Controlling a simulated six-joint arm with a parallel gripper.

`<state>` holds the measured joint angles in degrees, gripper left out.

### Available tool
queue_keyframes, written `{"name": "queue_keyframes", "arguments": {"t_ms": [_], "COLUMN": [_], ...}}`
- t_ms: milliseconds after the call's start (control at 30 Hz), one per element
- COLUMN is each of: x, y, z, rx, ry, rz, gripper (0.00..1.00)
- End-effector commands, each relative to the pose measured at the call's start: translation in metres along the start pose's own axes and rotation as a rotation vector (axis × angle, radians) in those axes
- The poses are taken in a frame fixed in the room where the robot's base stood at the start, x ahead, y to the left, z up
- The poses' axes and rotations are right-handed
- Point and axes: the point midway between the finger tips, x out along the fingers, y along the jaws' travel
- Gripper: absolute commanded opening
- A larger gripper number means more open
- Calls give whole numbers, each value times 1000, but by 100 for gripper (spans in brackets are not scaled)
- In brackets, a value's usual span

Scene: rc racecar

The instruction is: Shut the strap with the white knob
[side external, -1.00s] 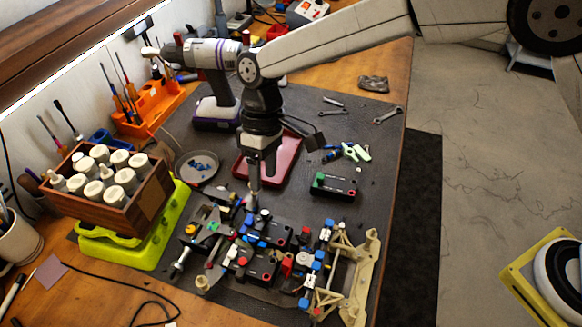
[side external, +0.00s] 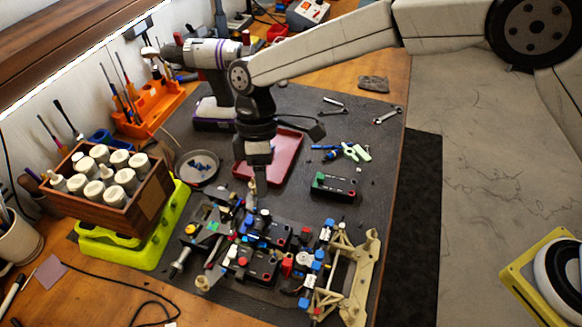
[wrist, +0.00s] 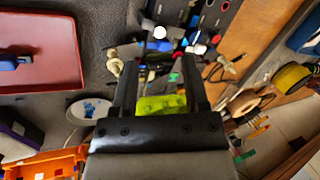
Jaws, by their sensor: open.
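The racecar chassis (side external: 283,268) lies on the dark mat, a crowded assembly of black modules with blue, red and white parts. A small white knob (wrist: 160,32) shows just beyond my fingertips in the wrist view. I cannot tell for sure whether it is the strap's knob, and the strap's position is unclear. My gripper (side external: 259,182) points down above the chassis's rear edge. In the wrist view my gripper (wrist: 155,65) has its two fingers apart with nothing held between them. A cream upright fitting (side external: 252,192) stands beside the fingers.
A red tray (side external: 283,150) and a round grey dish (side external: 197,166) lie behind the chassis. A black module (side external: 333,186) and wrenches (side external: 387,115) are to the right. A wooden box of white bottles (side external: 151,195) stands left on a lime-green case (side external: 140,253).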

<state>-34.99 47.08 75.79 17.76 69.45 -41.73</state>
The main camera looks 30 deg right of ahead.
Motion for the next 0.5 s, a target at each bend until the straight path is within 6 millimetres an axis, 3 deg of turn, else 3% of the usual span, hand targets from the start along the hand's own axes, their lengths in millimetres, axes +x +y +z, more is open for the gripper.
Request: {"name": "queue_keyframes", "arguments": {"t_ms": [500], "x": [58], "y": [0], "z": [0], "rx": [2], "ry": [-1], "rz": [0], "gripper": [58]}}
